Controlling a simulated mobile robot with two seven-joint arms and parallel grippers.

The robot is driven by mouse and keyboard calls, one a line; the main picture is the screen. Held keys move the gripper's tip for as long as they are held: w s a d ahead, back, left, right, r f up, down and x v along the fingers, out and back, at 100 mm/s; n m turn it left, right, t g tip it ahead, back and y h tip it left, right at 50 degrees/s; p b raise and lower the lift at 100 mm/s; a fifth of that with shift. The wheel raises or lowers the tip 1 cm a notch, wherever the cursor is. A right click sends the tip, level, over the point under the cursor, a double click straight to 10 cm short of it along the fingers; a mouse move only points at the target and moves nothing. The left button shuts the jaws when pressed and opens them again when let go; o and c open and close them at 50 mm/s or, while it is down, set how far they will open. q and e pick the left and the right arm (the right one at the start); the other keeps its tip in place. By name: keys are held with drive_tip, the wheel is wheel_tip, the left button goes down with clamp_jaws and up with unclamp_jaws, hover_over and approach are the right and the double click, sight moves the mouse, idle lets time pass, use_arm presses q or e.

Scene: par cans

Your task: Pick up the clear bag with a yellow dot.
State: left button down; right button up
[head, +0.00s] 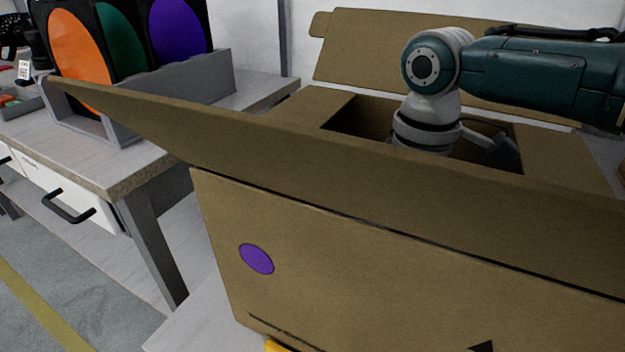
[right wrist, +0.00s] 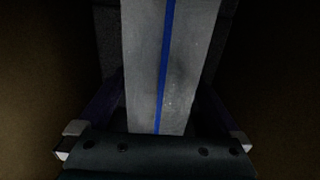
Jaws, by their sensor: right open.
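No yellow dot shows in either view. My right arm reaches down into an open brown cardboard box (head: 400,260) in the head view. The box's front wall and flap hide the gripper there. In the right wrist view, my right gripper (right wrist: 160,110) is open inside the dark box. A pale grey, flat item with a blue line along it (right wrist: 145,65) lies ahead, between the fingers as seen by the camera. I cannot tell whether it is a clear bag or whether the fingers touch it. My left gripper is not in view.
A purple dot (head: 256,259) marks the box front. The box's brown walls stand on both sides in the right wrist view. On a workbench (head: 75,150) at left, a grey rack (head: 180,92) holds dark bins with orange, green and purple discs.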

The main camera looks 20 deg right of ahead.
drive_tip(key=shift+f, duration=0.45)
drive_tip(key=shift+c, duration=0.2)
drive_tip(key=c, duration=1)
drive_tip(key=shift+o, duration=0.2)
drive_tip(key=shift+r, duration=0.15)
